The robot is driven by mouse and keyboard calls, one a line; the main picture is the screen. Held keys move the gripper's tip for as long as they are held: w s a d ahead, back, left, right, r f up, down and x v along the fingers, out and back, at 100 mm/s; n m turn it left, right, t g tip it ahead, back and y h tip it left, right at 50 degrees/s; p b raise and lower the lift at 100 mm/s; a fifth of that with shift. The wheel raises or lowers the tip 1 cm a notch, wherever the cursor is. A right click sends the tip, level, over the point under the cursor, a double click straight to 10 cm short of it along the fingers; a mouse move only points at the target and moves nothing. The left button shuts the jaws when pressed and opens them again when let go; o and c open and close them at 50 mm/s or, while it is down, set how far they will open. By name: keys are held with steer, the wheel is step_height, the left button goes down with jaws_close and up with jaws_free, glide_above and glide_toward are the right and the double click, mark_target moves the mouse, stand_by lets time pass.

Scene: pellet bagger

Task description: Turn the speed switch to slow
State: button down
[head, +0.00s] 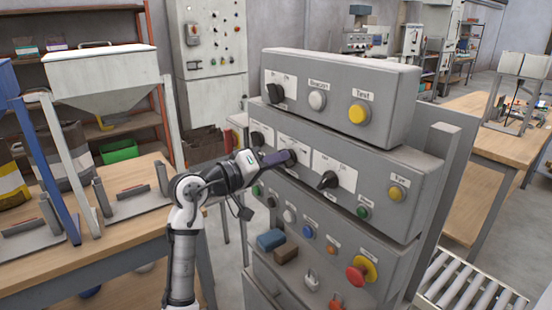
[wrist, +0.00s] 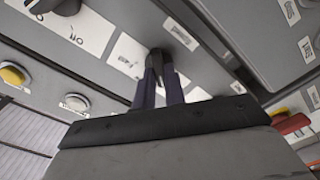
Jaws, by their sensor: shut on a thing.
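The grey control panel (head: 345,130) has stepped rows of switches and buttons. My gripper (head: 290,158) reaches the middle row from the left, at the second switch there. In the wrist view, my gripper's two fingers (wrist: 163,88) are shut on a black switch knob (wrist: 157,62) in front of a white label plate. The label is too small to read, so I cannot tell that this is the speed switch. The fingers hide most of the knob in the head view. To its right is another black rotary switch (head: 328,180), turned at a slant, and to its left a further one (head: 257,138).
The upper box carries a black switch (head: 275,93), a white Beacon button (head: 317,100) and a yellow Test button (head: 358,113). A red emergency knob (head: 357,274) juts out below. A wooden bench (head: 120,230) stands left and a roller conveyor (head: 470,285) right.

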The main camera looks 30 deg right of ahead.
steer(key=c, duration=1.5)
jaws_free()
steer(key=shift+o, duration=0.2)
steer(key=shift+a, duration=0.1)
steer(key=s+a+b, duration=0.1)
steer(key=a+b, duration=0.3)
steer(key=a, duration=0.9)
steer(key=shift+a, duration=0.35)
